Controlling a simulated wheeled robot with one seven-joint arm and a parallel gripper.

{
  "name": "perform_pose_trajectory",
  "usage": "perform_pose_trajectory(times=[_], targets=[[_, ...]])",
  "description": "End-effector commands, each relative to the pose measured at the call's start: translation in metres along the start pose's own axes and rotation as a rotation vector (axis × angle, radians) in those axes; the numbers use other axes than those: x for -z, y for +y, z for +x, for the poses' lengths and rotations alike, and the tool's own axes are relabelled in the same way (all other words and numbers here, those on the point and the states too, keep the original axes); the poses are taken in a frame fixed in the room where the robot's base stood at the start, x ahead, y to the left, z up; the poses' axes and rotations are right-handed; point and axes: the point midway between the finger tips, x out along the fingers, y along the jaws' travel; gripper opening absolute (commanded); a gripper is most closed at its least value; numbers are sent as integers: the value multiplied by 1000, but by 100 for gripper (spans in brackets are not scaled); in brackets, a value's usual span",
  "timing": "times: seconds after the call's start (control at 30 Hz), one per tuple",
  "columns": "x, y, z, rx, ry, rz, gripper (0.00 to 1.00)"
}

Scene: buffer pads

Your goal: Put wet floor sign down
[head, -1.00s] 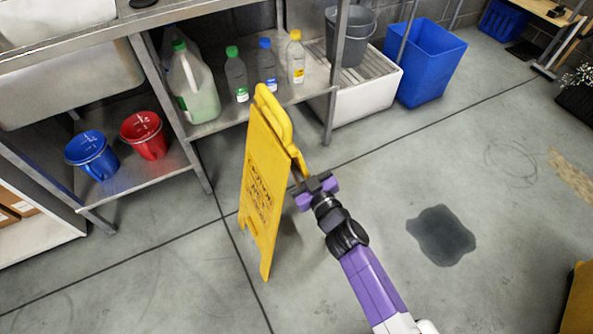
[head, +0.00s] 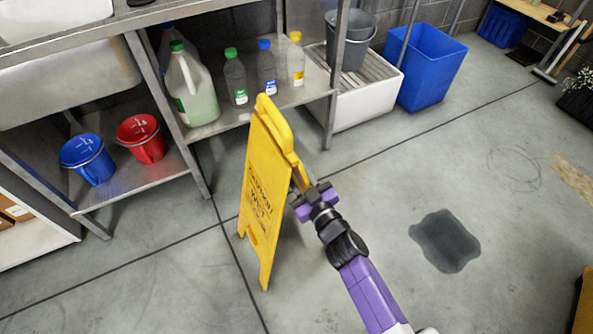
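The yellow wet floor sign (head: 262,190) stands nearly upright and folded or almost folded, left of centre in the head view, with dark lettering on its face. My gripper (head: 302,186) is at the sign's right edge, at about its upper middle. The fingers appear to be closed around that edge, though the fingertips are partly hidden behind it. I cannot tell whether the sign's foot touches the floor.
A dark wet patch (head: 445,240) lies on the grey floor to the right. A metal shelf (head: 215,128) with bottles, and blue (head: 88,157) and red (head: 141,138) buckets, is behind and left. A blue bin (head: 432,68) stands at the back. Floor around the patch is clear.

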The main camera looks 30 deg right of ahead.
Motion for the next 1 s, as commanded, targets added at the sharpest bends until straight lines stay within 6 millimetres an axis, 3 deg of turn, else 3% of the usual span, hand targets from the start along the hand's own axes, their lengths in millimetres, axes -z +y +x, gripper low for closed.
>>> perform_pose_trajectory(times=[0.47, 0.8, 1.0], targets=[[13, 4, 0, -2, 4, 0, 33], [10, 2, -72, 0, 0, 1, 33], [9, 2, -104, -1, 2, 0, 33]])
